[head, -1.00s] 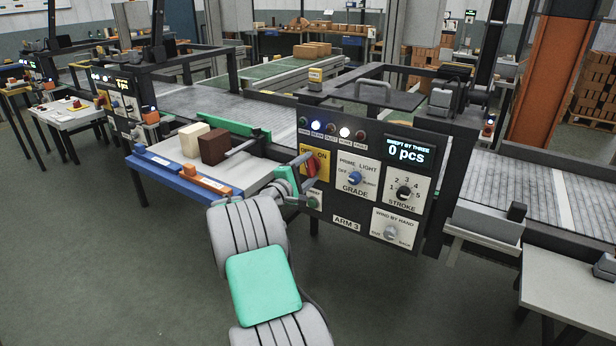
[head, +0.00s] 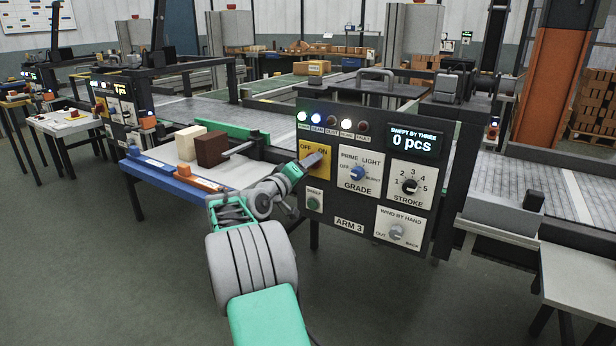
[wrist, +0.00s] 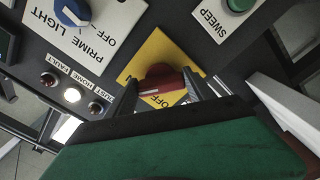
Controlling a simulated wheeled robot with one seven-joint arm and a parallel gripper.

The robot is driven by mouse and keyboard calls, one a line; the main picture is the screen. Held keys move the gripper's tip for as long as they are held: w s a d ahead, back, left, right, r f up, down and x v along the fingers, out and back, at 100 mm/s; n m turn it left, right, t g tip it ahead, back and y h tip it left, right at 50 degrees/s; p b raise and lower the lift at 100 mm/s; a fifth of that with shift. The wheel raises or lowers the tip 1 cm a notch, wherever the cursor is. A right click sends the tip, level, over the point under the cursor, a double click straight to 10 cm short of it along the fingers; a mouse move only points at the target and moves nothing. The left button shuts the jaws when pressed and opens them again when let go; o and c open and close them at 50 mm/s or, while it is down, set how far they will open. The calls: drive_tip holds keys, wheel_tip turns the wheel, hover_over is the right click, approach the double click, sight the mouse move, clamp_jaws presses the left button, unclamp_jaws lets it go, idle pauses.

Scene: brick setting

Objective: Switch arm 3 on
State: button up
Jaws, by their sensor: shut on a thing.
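The Arm 3 panel (head: 350,224) carries a yellow OFF/ON plate (head: 324,172) at its upper left. In the wrist view, a red switch knob (wrist: 161,82) with a pale line sits on that yellow plate (wrist: 160,52), between the two fingers of my gripper (wrist: 162,92). The first lamp (head: 302,117) in the row above glows greenish white. The blue lamp (head: 316,119) and a white lamp (head: 346,125) also glow.
A green sweep button (head: 314,203) lies just below the switch, and the grade knob (head: 357,174) is to its right. The blue-edged table (head: 165,178) with a cream block (head: 188,142) and a brown block (head: 211,150) stands left of the panel.

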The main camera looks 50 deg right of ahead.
drive_tip(key=shift+f+m+b, duration=0.15)
drive_tip(key=shift+m+b, duration=0.65)
drive_tip(key=shift+m, duration=0.2)
drive_tip(key=o, duration=1.4)
drive_tip(key=shift+a, duration=0.1)
drive_tip(key=a, duration=0.7)
drive_tip(key=shift+s+a+p, duration=0.3)
drive_tip(key=shift+s+p, duration=0.05)
drive_tip(key=shift+s, duration=0.05)
